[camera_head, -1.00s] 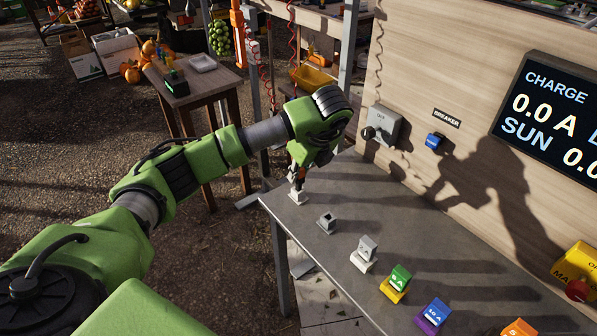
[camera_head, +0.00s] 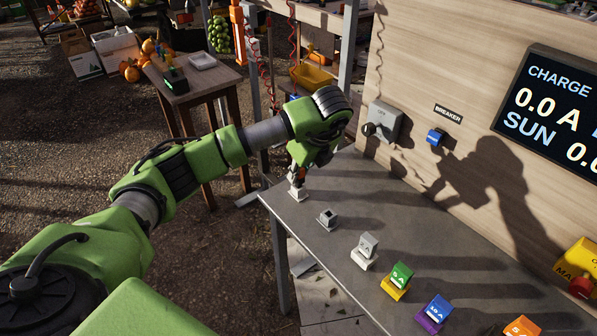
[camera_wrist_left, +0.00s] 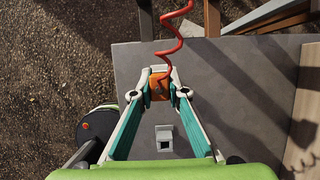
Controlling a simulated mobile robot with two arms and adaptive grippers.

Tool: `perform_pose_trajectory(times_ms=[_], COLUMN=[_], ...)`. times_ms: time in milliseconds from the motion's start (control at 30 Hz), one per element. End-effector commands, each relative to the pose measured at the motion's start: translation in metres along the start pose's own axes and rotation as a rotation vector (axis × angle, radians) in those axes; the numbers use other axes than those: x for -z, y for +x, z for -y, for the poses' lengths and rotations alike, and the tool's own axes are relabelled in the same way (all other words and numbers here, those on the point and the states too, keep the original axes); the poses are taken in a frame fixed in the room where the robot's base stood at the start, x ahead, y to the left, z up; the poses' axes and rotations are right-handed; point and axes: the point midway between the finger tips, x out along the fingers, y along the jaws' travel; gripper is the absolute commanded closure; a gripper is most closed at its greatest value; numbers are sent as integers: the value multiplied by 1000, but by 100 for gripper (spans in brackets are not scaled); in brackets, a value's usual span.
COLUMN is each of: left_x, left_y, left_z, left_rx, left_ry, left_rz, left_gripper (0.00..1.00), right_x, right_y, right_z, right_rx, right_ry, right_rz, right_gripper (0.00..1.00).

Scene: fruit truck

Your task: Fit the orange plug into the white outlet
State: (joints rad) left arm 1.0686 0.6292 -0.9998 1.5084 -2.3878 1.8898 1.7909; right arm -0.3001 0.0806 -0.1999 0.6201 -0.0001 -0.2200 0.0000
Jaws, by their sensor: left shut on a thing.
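My left gripper (camera_head: 298,177) reaches down at the bench's far left corner, shut on the orange plug. In the left wrist view the plug (camera_wrist_left: 158,88) sits between the fingertips, with a red coiled cord (camera_wrist_left: 170,48) running up from it. The white outlet (camera_head: 298,195) is directly under the gripper in the head view. The plug is over the outlet and looks very close to it or touching; the fingers hide most of the plug, so I cannot tell whether it is seated. My right gripper is not in view.
A small grey block (camera_head: 328,218) stands on the bench close to the outlet; several coloured fuse blocks, such as a green one (camera_head: 401,275), line the front. A wooden wall carries a grey switch box (camera_head: 385,120), a blue breaker (camera_head: 435,137) and a charge display (camera_head: 555,115).

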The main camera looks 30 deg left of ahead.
Motion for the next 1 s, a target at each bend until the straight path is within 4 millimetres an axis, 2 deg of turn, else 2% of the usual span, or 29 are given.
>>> perform_pose_trajectory(times_ms=[1000], left_x=[5], left_y=[12], left_z=[0], left_rx=[0], left_ry=[0], left_rz=[0], left_gripper=[100], right_x=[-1], right_y=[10], right_z=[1], right_rx=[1], right_ry=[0], right_rz=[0], right_gripper=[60])
